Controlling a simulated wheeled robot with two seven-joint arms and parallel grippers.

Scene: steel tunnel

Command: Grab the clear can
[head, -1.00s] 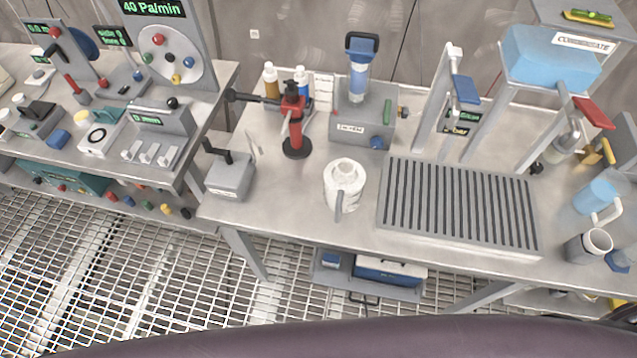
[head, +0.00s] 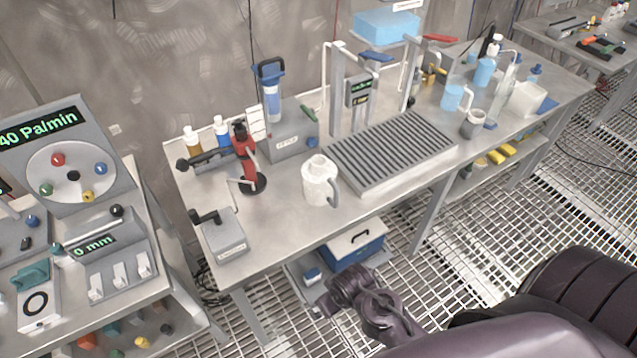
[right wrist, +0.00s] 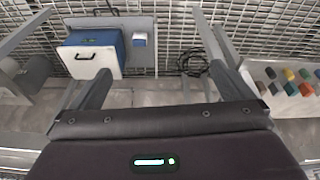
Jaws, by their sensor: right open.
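A see-through can with a handle and blue contents (head: 453,97) stands on the steel bench, right of the slatted tray; I take it for the clear can. A white jug with a handle (head: 317,181) stands nearer, at the bench's front left of the tray. My right gripper (head: 343,292) is low in front of the bench, below its top and far from both. In the right wrist view it is open, with nothing between the fingers (right wrist: 161,70). My left gripper is not in view.
The slatted tray (head: 392,150), a grey cup (head: 473,125) and a red stand (head: 245,160) are on the bench. A blue box with a white front (head: 352,246) sits on the shelf below. The bench's front edge lies above my right gripper.

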